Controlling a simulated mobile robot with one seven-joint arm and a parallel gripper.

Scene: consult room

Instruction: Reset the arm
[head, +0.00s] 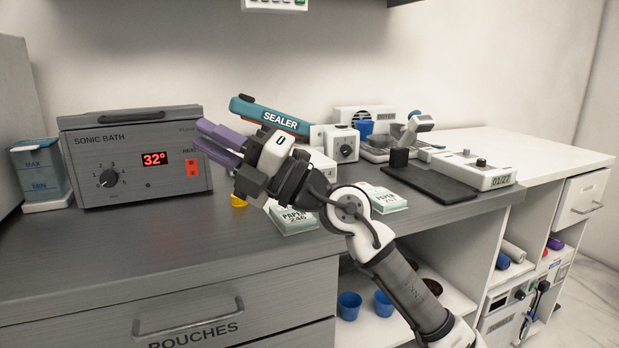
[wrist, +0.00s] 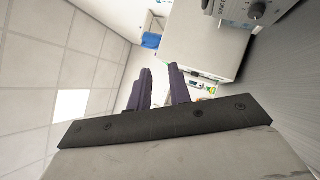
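My gripper (head: 199,134) is raised over the grey counter in front of the sonic bath, its purple fingers pointing left and slightly up. In the wrist view the two fingers of my gripper (wrist: 161,75) stand apart with a clear gap and nothing between them, so it is open and empty. My arm reaches up from the lower right of the head view, bent at the elbow. The wrist view is tilted and shows ceiling tiles and walls beyond the fingers.
The sonic bath (head: 130,185) stands behind the fingers, partly covered by them. A teal sealer (head: 270,117), paper packs (head: 294,219), a yellow item (head: 238,201) and a dark mat (head: 430,181) lie around the arm. The counter's front left (head: 130,255) is clear.

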